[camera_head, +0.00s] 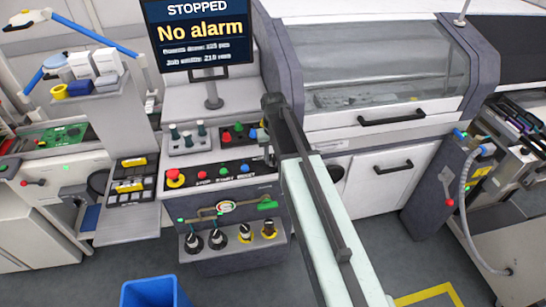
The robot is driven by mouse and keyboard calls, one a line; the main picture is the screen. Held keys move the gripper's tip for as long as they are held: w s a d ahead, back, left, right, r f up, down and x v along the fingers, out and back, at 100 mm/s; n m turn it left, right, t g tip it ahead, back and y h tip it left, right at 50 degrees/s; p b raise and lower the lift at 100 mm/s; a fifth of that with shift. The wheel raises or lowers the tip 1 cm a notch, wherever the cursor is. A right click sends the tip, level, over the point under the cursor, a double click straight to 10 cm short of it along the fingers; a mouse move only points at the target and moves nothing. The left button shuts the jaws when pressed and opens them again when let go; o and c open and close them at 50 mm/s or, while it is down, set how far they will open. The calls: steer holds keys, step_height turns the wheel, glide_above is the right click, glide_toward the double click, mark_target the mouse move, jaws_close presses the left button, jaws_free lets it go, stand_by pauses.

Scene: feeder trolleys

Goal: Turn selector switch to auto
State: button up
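A dark control panel (216,186) runs along the machine's front below the screen. On it are a red emergency stop on a yellow base (175,178), and red, green (223,172) and blue (244,168) buttons over labels that seem to read stop, start and reset. I cannot make out the selector switch; the panel's right end is partly covered by my arm. My gripper (269,150) is at that right end, seen from behind and above. Its fingers are too small and dark to tell open from shut, or whether they touch anything.
The screen (206,35) reads "STOPPED" and "No alarm". Above the panel are a grey block of knobs (189,146) and several coloured caps. Below it are a gauge (226,207) and several dark bottles or nozzles on a shelf. A blue bin (150,293) stands on the floor in front.

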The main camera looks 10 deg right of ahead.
mark_target(273, 159)
step_height(273, 159, up, 8)
steer(key=p, duration=0.8)
steer(key=shift+f, duration=0.1)
steer(key=shift+f+b, duration=0.2)
steer(key=shift+b, duration=0.2)
steer(key=shift+s+f+b, duration=0.1)
steer(key=shift+f+b, duration=0.65)
steer(key=s+f+b, duration=0.2)
steer(key=s, duration=0.1)
steer(key=s+f+b, duration=0.1)
steer(key=s, duration=0.1)
steer(key=shift+s+a+f, duration=0.1)
steer(key=shift+s+f, duration=0.05)
steer(key=shift+s, duration=0.05)
steer(key=s+f+b, duration=0.1)
steer(key=s, duration=0.8)
steer(key=shift+s+f+b, duration=0.15)
steer(key=shift+b, duration=0.15)
